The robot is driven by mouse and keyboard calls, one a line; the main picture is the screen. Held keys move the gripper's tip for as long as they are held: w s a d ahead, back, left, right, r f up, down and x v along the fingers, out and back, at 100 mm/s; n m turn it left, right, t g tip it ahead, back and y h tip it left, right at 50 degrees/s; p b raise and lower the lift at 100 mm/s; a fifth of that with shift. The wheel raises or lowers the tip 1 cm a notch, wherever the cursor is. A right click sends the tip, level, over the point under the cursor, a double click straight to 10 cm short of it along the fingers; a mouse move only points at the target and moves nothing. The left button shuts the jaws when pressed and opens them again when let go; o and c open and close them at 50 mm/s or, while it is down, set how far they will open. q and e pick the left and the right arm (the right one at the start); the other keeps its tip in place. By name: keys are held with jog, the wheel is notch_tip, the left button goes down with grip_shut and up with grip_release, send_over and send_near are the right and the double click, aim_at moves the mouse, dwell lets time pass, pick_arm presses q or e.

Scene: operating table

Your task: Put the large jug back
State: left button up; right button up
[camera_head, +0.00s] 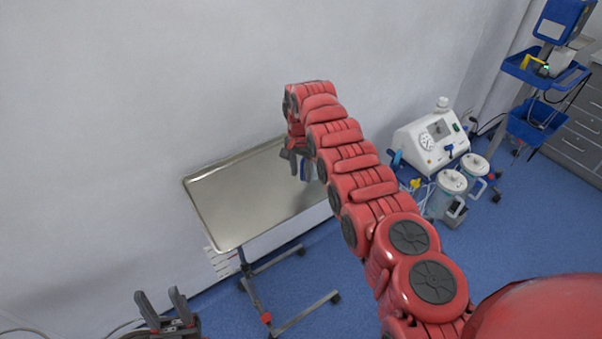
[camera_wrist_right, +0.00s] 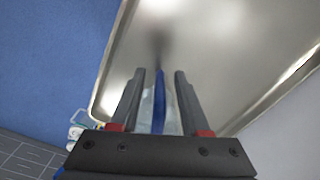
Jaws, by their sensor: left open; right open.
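A blue and pale translucent item, apparently the large jug (camera_head: 306,170), shows at the right end of the steel tray (camera_head: 225,199), mostly hidden by my right arm. In the right wrist view its blue upright strip (camera_wrist_right: 158,100) stands between the fingers of my right gripper (camera_wrist_right: 157,88). The fingers are open on either side of it; contact cannot be told. In the head view my right gripper (camera_head: 296,156) points down over the tray and is partly hidden. My left gripper (camera_head: 162,304) is open and empty at the bottom left, well apart from the tray.
The tray stands on a wheeled stand (camera_head: 262,305) close to the wall. A white medical device (camera_head: 430,140) with lidded canisters (camera_head: 450,183) stands at the right. A blue-shelved trolley (camera_head: 545,70) is behind it. The left part of the tray is bare.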

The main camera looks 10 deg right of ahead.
notch_tip(320, 180, up, 8)
jog(key=b, duration=0.3)
jog(key=shift+w+a+r, duration=0.1)
jog(key=shift+r, duration=0.15)
notch_tip(320, 180, up, 3)
jog(key=shift+f+p, duration=0.1)
jog(key=shift+p, duration=1.05)
